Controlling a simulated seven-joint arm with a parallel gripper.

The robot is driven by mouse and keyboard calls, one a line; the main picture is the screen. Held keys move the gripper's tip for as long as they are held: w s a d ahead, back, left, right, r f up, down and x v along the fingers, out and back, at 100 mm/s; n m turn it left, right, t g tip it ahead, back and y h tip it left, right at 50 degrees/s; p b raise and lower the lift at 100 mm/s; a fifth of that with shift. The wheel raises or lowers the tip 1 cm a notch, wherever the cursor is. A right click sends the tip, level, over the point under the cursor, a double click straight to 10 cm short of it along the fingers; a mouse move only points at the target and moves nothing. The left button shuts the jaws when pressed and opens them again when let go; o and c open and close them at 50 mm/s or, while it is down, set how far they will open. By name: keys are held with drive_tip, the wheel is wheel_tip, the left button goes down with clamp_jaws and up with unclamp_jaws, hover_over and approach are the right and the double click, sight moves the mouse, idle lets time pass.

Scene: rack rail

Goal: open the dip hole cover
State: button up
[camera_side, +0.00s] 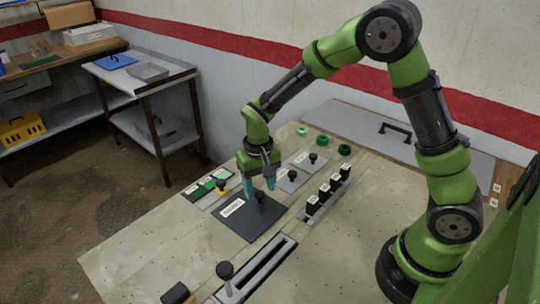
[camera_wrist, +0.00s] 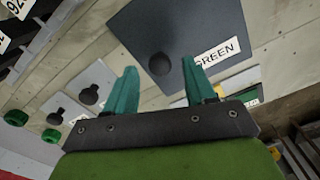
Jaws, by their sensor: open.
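A dark square plate (camera_side: 240,224) with a round black knob (camera_side: 260,197) lies flat on the bench. In the wrist view its white label reads about "GREEN" (camera_wrist: 217,52), partly cut off. Two smaller grey plates, one (camera_side: 288,187) nearer the dark plate, carry black knobs (camera_side: 292,174) and small labels too blurred to read. I cannot tell by label which plate is the dip hole cover. My gripper (camera_side: 259,186) points down with open teal fingers above the dark plate. In the wrist view the knob (camera_wrist: 161,64) appears between the fingertips; contact is not visible.
A row of black labelled blocks (camera_side: 328,190) stands right of the plates. A slotted rail with an upright black knob (camera_side: 225,270) lies at the front. Green rings (camera_side: 322,142) and a yellow-based knob (camera_side: 221,187) are nearby.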

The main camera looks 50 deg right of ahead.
drive_tip(key=shift+f, duration=0.75)
clamp_jaws()
